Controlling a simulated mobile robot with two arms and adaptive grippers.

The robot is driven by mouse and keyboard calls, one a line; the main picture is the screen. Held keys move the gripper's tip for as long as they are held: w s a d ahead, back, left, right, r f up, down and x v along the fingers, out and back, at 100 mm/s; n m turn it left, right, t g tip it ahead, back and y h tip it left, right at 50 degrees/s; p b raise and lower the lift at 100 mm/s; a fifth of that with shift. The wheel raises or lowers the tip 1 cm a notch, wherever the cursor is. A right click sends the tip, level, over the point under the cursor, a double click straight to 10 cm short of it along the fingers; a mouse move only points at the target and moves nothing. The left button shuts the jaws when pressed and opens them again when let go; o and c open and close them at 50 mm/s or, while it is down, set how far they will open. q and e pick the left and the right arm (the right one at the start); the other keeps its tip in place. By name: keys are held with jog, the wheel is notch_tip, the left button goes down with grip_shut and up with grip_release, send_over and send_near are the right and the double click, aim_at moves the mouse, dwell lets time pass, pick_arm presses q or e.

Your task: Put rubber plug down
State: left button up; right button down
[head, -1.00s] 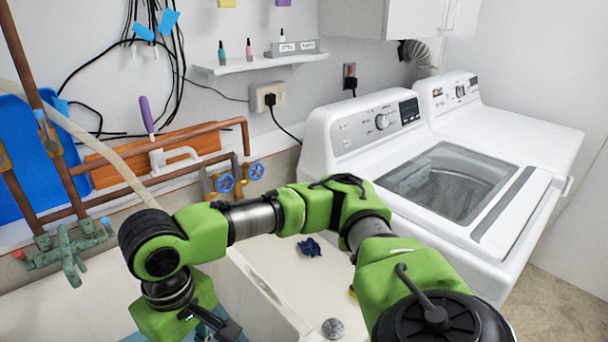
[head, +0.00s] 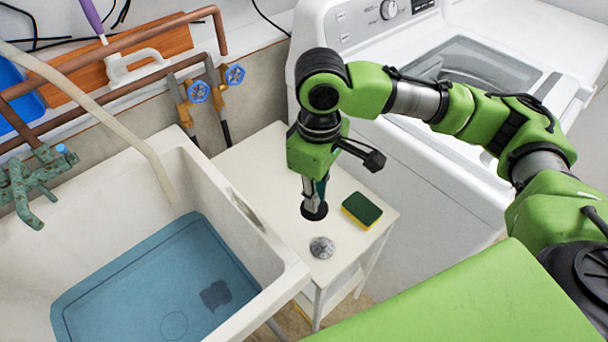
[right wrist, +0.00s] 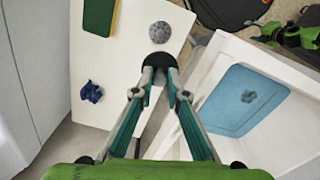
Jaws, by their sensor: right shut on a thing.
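The black round rubber plug (head: 315,212) is at the fingertips of my right gripper (head: 314,194). It also shows in the right wrist view as a dark disc (right wrist: 158,61) between the fingertips. My right gripper is shut on it and points down over the small white table (head: 262,165). The plug is at or just above the tabletop; I cannot tell whether it touches.
A green-yellow sponge (head: 361,210) and a metal strainer (head: 322,247) lie close to the plug. A crumpled blue item (right wrist: 91,92) lies on the tabletop. The sink (head: 283,283) with blue water stands left, the washer (head: 430,165) behind right.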

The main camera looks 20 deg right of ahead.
jog(key=w+n, duration=0.1)
jog(key=n, duration=0.1)
jog(key=w+n, duration=0.1)
jog(key=n, duration=0.1)
jog(key=shift+w+f, duration=0.1)
jog(key=shift+f, duration=0.05)
jog(key=w+a+n+p, duration=0.1)
jog(key=w+n, duration=0.1)
jog(key=n, duration=0.5)
jog(key=n+p, duration=0.2)
jog(key=n, duration=1.6)
send_over(290, 215)
notch_tip(290, 215, down, 5)
jog(key=shift+n, duration=0.3)
notch_tip(290, 215, down, 9)
jog(key=shift+a+f+p, duration=0.1)
jog(key=shift+p, duration=0.6)
pick_arm(q)
jog(key=r, duration=0.4)
jog(key=shift+s+a+r, duration=0.15)
jog(key=shift+s+r, duration=0.1)
jog(key=shift+s, duration=0.1)
pick_arm(e)
jog(key=shift+f, duration=0.45)
jog(key=shift+f, duration=0.1)
jog(key=c, duration=2)
grip_release()
